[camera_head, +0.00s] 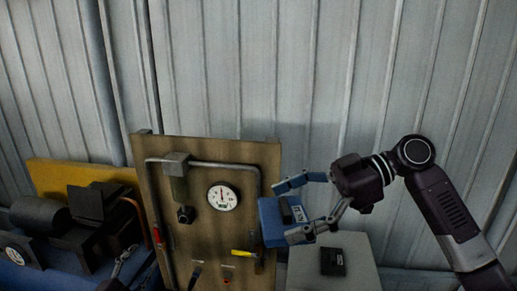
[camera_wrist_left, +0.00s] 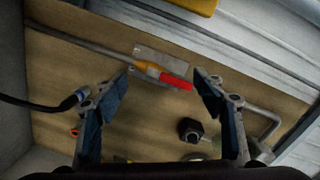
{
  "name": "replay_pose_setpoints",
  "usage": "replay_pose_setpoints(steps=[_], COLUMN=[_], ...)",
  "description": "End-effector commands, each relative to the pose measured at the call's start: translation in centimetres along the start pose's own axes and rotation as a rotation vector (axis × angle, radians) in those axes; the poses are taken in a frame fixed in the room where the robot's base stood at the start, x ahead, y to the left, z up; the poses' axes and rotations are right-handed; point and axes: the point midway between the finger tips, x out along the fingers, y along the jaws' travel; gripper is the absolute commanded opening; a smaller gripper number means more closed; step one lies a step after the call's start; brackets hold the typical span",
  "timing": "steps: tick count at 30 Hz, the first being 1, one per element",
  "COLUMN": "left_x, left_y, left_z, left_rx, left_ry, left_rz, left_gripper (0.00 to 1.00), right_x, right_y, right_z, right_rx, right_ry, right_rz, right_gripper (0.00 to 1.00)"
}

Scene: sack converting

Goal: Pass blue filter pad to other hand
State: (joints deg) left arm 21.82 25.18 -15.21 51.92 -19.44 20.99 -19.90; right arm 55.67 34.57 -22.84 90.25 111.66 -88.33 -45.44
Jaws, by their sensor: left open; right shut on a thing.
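The blue filter pad (camera_head: 270,224) is a blue block with a dark, labelled part on its right side. It is held in the air in front of the panel's right edge. My right gripper (camera_head: 287,212) is shut on it, one finger above and one below. My left gripper (camera_head: 122,262) shows only partly at the bottom left of the head view, well apart from the pad. In the left wrist view my left gripper (camera_wrist_left: 162,80) is open and empty, its fingers spread in front of the panel. The pad is not seen in that view.
A brown panel (camera_head: 205,240) with pipes, a gauge (camera_head: 222,196) and a yellow-handled valve (camera_head: 243,253) stands between the grippers. A red-and-yellow handle (camera_wrist_left: 165,75) shows between my left fingers. Dark machinery (camera_head: 88,222) is at left. A small black box (camera_head: 333,262) lies on a grey surface.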

Motion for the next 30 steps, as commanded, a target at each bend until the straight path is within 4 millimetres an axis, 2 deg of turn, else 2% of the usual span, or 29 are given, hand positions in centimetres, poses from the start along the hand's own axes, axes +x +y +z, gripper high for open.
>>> replay_pose_setpoints(steps=[1, 6, 9, 14, 18, 20, 21, 23, 24, 27, 30], left_x=[0.9, 2.6, 3.0, 2.7, 1.5, 0.8, 0.2, -0.6, -1.1, -2.5, -4.0], left_y=[-3.1, -12.3, -17.7, -25.8, -32.0, -34.1, -35.3, -36.7, -37.3, -37.7, -36.9], left_z=[-1.0, -4.9, -7.7, -12.9, -18.5, -21.3, -23.3, -26.6, -28.9, -34.8, -40.5], left_rx=[0.05, 0.222, 0.331, 0.521, 0.698, 0.778, 0.829, 0.906, 0.958, 1.072, 1.178], left_ry=[0.037, 0.162, 0.236, 0.358, 0.479, 0.538, 0.582, 0.656, 0.709, 0.856, 1.014], left_rz=[-0.037, -0.155, -0.227, -0.344, -0.445, -0.486, -0.513, -0.547, -0.567, -0.601, -0.612], left_gripper=[0.64, 0.64, 0.64, 0.64, 0.64, 0.64, 0.64, 0.64, 0.64, 0.64, 0.64], right_x=[0.0, 0.0, 0.0, 0.0, 0.0, 0.0, 0.0, 0.0, 0.0, 0.0, 0.0], right_y=[0.0, 0.0, 0.0, 0.0, 0.0, 0.0, 0.0, 0.0, 0.0, 0.0, 0.0], right_z=[0.0, 0.0, 0.0, 0.0, 0.0, 0.0, 0.0, 0.0, 0.0, 0.0, 0.0], right_rx=[0.0, 0.0, 0.0, 0.0, 0.0, 0.0, 0.0, 0.0, 0.0, 0.0, 0.0], right_ry=[0.0, 0.0, 0.0, 0.0, 0.0, 0.0, 0.0, 0.0, 0.0, 0.0, 0.0], right_rz=[0.0, 0.0, 0.0, 0.0, 0.0, 0.0, 0.0, 0.0, 0.0, 0.0, 0.0], right_gripper=[0.77, 0.77, 0.77, 0.77, 0.77, 0.77, 0.77, 0.77, 0.77, 0.77, 0.77])
